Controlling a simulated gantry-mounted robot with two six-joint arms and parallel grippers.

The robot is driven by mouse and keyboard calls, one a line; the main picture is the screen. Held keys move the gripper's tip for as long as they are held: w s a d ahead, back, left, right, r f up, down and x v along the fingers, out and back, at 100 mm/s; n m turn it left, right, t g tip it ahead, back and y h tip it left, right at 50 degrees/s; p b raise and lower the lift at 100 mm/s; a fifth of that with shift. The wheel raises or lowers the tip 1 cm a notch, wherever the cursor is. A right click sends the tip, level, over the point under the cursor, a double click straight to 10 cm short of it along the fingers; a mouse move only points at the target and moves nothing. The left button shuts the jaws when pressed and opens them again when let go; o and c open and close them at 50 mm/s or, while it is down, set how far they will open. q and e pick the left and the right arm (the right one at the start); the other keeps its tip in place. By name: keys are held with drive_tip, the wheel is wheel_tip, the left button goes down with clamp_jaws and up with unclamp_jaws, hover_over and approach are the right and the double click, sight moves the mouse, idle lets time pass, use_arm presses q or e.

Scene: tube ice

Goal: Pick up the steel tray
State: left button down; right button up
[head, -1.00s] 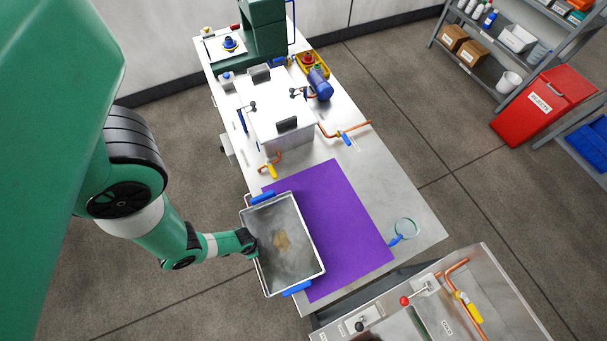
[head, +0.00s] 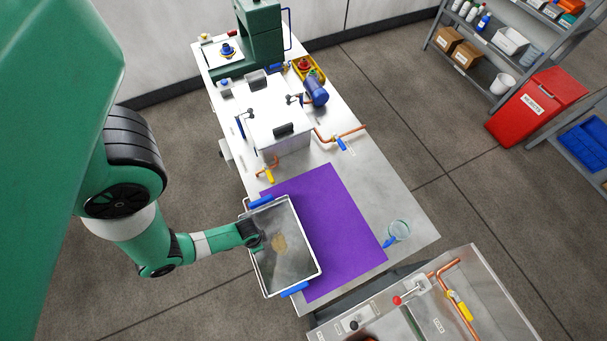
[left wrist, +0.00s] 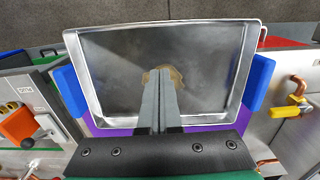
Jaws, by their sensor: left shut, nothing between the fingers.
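The steel tray (head: 297,268) is a shallow rectangular pan with blue handles at two opposite ends and a brownish patch on its floor. In the head view it lies at the left side of the purple mat, partly over the mat and toward the table's left edge. My left gripper (head: 254,241) is over the tray's left rim, shut and empty. In the left wrist view the closed fingers (left wrist: 162,78) point across the tray (left wrist: 110,70), covering part of the brown patch. Whether they touch the tray cannot be told. My right gripper is not in view.
The purple mat (head: 335,225) lies bare right of the tray. A white lidded box (head: 280,115) with copper pipes stands behind it. A round glass lens with a blue handle (head: 389,242) lies at right. A steel sink unit (head: 480,290) stands in front.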

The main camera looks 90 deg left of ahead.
use_arm(q)
drive_tip(key=c, duration=0.6)
unclamp_jaws()
drive_tip(key=shift+r, duration=0.1)
drive_tip(key=shift+o, duration=0.2)
